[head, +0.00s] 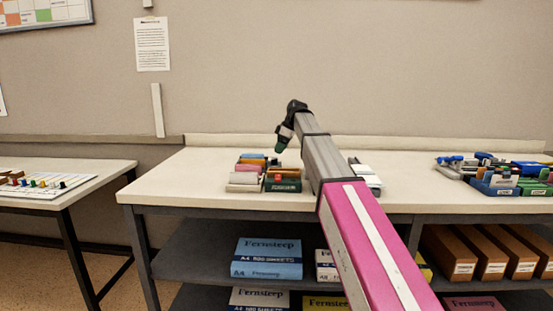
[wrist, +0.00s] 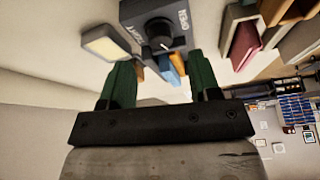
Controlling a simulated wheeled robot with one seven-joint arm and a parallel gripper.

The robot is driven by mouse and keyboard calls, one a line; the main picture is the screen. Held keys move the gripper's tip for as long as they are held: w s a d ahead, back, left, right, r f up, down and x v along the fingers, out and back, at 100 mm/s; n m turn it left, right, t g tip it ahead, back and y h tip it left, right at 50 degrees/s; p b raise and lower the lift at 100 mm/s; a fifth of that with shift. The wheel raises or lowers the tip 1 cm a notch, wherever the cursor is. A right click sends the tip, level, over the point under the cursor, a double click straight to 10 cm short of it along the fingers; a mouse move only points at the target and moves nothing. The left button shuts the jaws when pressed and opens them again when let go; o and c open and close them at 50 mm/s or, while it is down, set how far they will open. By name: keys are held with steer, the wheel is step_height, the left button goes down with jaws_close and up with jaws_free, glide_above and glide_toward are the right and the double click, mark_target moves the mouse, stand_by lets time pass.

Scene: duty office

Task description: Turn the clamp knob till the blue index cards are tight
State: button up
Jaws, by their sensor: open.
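In the wrist view a dark grey clamp block carries a round black knob (wrist: 159,32) with a white pointer line. The lettering beside it is rotated and hard to read. A blue edge (wrist: 177,62), likely the blue index cards, shows beside the block, next to an orange piece. My gripper (wrist: 161,72) is open, its two green fingers apart and the knob beyond the gap between them, not gripped. In the head view my gripper (head: 280,142) hangs above the table, over the small group of coloured items. I cannot tell the clamp apart there.
Book-like blocks (wrist: 245,38) stand close to the clamp, and a pale-faced panel (wrist: 104,44) is on its other side. On the table (head: 175,180), trays of stationery (head: 495,180) stand at the right. The table's left part is clear.

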mark_target(274, 161)
steer(key=shift+x, duration=2.65)
steer(key=c, duration=0.9)
